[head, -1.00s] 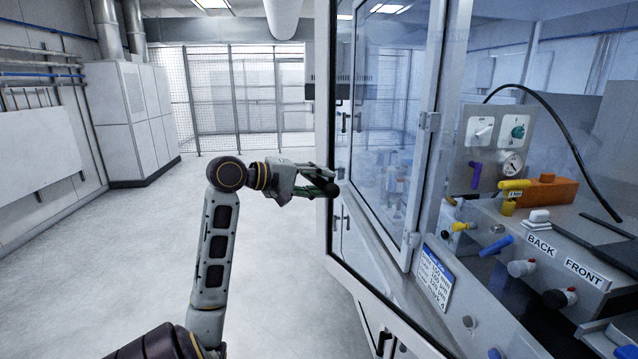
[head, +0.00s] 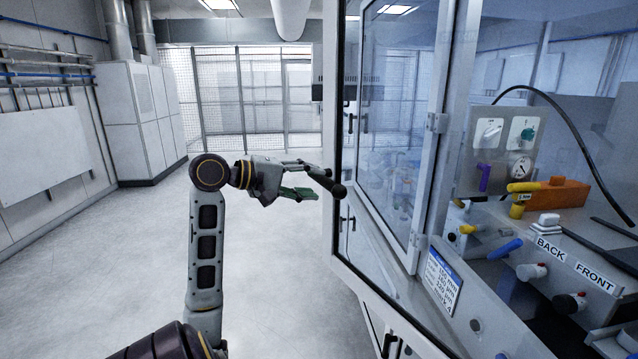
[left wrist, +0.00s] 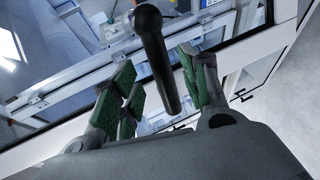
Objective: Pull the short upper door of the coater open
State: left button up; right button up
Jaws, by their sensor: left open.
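The glazed upper door (head: 341,80) of the coater has a pale frame with a dark edge strip and stands right of centre in the head view. It appears swung out from the coater. Its dark bar handle (head: 328,184) sticks out at the left edge; it also shows in the left wrist view (left wrist: 157,55). My left gripper (head: 312,181) is just left of the handle. Its green-padded fingers (left wrist: 158,82) are apart, with the handle's end in the gap between them and clearance visible on both sides. My right gripper is not in view.
The coater's inside, right, holds a gauge panel (head: 505,150), an orange block (head: 561,194), and BACK and FRONT labels. Lower doors with dark handles (head: 388,345) sit below. Clear floor (head: 110,270) lies left, with a grey cabinet (head: 140,120) and mesh fence (head: 240,90) behind.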

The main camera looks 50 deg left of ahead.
pick_arm(q)
jog(key=v, duration=0.7)
jog(key=shift+s, duration=0.1)
